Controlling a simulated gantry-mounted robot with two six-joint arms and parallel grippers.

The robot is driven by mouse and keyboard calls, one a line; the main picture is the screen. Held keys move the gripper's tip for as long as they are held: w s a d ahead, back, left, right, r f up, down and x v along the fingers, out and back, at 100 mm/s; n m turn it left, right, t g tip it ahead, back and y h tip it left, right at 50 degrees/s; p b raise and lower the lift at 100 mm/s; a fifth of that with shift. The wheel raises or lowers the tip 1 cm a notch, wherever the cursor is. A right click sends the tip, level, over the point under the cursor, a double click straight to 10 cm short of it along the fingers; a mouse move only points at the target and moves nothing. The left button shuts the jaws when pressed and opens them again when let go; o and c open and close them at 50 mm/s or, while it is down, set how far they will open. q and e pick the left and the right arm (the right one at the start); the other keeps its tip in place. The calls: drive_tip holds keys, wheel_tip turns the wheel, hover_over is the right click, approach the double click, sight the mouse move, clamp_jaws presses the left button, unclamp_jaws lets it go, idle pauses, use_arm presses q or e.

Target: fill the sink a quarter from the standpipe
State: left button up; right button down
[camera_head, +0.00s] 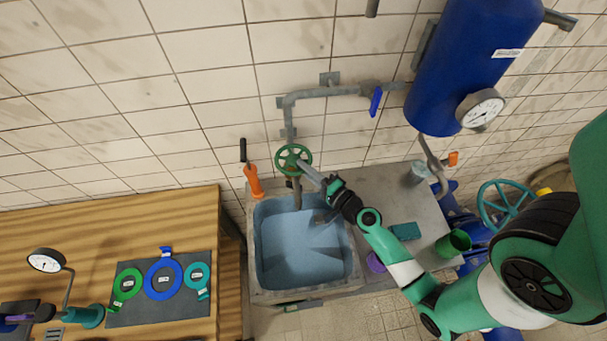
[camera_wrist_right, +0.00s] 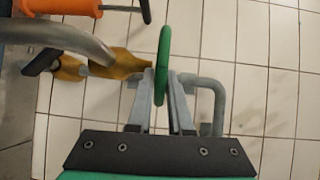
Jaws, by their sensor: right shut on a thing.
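The sink (camera_head: 256,285) is a grey square basin, pale blue inside; I cannot clearly tell any water level in it. The standpipe (camera_head: 289,118) runs along the tiled wall and down to a green handwheel (camera_head: 292,148), with a spout (camera_head: 297,195) below it over the sink's back edge. My right gripper (camera_head: 309,170) is shut on the handwheel's rim. In the right wrist view the green wheel (camera_wrist_right: 163,62) stands edge-on between the fingertips (camera_wrist_right: 161,85), with a brass fitting (camera_wrist_right: 120,64) beside it. My left gripper is not in view.
A blue lever (camera_head: 376,101) sits on the pipe near a blue tank (camera_head: 465,65) with a gauge (camera_head: 481,108). A wooden bench (camera_head: 190,215) stands left, and a green cup (camera_head: 453,243) stands right of the sink.

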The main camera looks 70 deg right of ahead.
drive_tip(key=n+y+b, duration=0.1)
drive_tip(key=d+t+y+b, duration=0.1)
drive_tip(key=shift+s+f+n+y+b, duration=0.2)
drive_tip(key=shift+n+y+b, duration=0.1)
drive_tip(key=shift+n+y, duration=0.1)
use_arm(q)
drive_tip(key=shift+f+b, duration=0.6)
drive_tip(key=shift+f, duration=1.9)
use_arm(e)
drive_tip(key=shift+d+r+n+t+y, duration=0.1)
drive_tip(key=shift+d+n+t+y, duration=0.05)
drive_tip(key=shift+n+y, duration=0.35)
drive_tip(key=shift+d+r+n+t+y, duration=0.15)
drive_tip(key=shift+n+y, duration=0.15)
drive_tip(key=shift+y, duration=0.3)
drive_tip(key=c, duration=0.8)
unclamp_jaws()
drive_tip(key=shift+c, duration=0.2)
